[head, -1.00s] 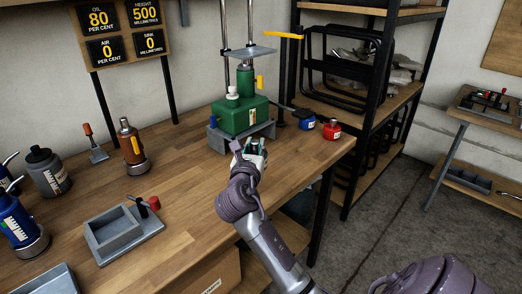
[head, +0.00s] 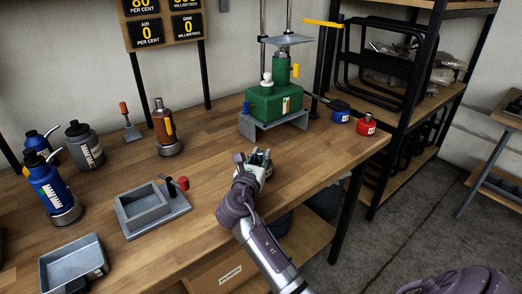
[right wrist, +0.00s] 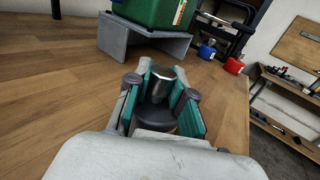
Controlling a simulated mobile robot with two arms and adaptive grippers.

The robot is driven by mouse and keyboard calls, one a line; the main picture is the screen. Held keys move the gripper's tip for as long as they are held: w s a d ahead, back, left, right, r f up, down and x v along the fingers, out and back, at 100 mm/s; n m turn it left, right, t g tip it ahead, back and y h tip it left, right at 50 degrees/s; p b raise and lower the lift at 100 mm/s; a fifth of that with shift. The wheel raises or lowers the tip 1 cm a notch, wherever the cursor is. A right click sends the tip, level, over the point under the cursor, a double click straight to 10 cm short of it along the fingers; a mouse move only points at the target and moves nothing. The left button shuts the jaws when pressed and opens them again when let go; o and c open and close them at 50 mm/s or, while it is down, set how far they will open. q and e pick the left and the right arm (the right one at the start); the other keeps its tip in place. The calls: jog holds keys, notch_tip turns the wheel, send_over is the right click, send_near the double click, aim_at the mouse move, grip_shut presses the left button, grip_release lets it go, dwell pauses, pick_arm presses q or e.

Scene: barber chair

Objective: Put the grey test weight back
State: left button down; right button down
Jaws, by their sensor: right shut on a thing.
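A grey metal piece, which looks like the grey test weight (right wrist: 160,82), stands between the fingers of my right gripper in the right wrist view. My right gripper (right wrist: 160,105) is shut on it, with a darker round part low between the fingers. In the head view my right gripper (head: 256,160) is over the wooden bench, in front of the green jack unit (head: 272,103) and apart from it. The fingers hide most of the weight there. My left gripper is not in view.
The jack unit stands on a grey stand (head: 247,128) under a flat plate (head: 287,39). Blue (head: 340,112) and red (head: 366,124) pots are right of it. A grey tray (head: 143,207), orange bottle (head: 163,124) and blue bottle (head: 48,187) stand left. Bench between is clear.

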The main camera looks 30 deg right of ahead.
jog(key=shift+r, duration=0.3)
jog(key=c, duration=1.4)
grip_release()
jog(key=shift+f, duration=0.35)
jog(key=o, duration=0.4)
jog(key=shift+s+r, duration=0.1)
jog(key=v, duration=1.2)
jog(key=shift+a, duration=0.1)
